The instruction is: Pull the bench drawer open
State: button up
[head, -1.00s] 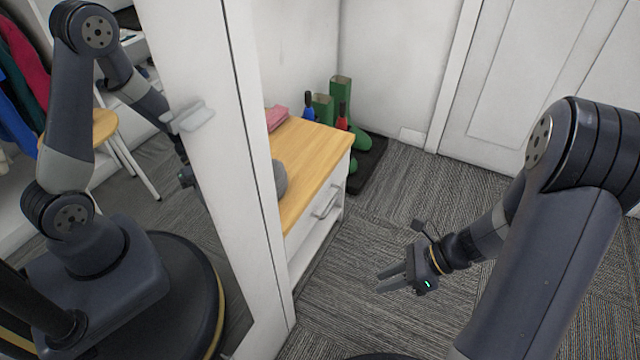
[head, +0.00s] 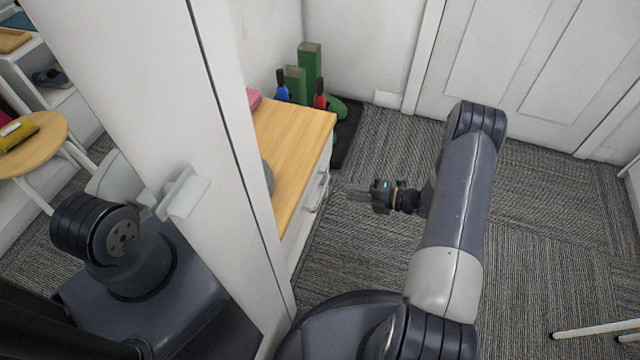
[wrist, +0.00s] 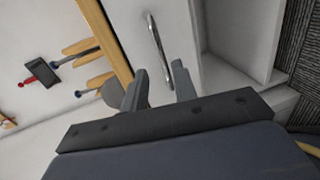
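The bench (head: 297,135) has a wooden top and a white body, left of my gripper in the head view. Its white drawer (head: 298,238) looks flush with the body. A metal bar handle (head: 319,194) is on the drawer front, and it also shows in the wrist view (wrist: 158,48). My gripper (head: 350,189) is open and empty and points at the drawer front. In the wrist view its two fingers (wrist: 159,68) are apart, with the handle ahead of the gap. The handle looks clear of the fingers.
Green boots (head: 309,68) stand on a dark mat behind the bench. Carpet (head: 390,145) is clear between the bench and the far door (head: 540,60).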

aim_at(324, 187)
jog(key=b+x, duration=0.2)
jog(key=x, duration=0.7)
jog(key=shift+w+a, duration=0.1)
jog(key=shift+a, duration=0.25)
grip_shut()
